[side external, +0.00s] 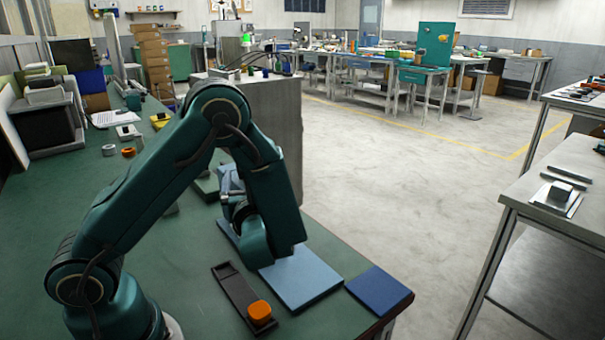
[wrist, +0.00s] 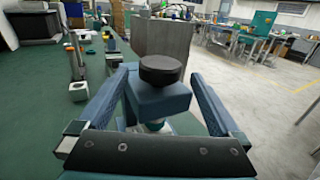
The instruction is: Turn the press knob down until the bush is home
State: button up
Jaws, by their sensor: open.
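In the wrist view a round black press knob (wrist: 161,68) sits on top of a blue block (wrist: 158,98). A pale metal part shows below the block. My gripper (wrist: 162,76) is open, with one finger on each side of the knob and block; I cannot tell whether either finger touches them. In the side view my arm hides most of the press; a light blue part (side external: 228,178) shows behind the arm, and a light blue plate (side external: 303,276) lies in front. I cannot make out the bush in either view.
A black tray (side external: 232,284) holding an orange piece (side external: 260,312) lies left of the light blue plate. A dark blue mat (side external: 379,289) lies at the bench corner. A grey cabinet (side external: 285,125) stands behind the arm.

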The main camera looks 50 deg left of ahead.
jog(key=shift+x, duration=1.9)
jog(key=shift+f, duration=0.1)
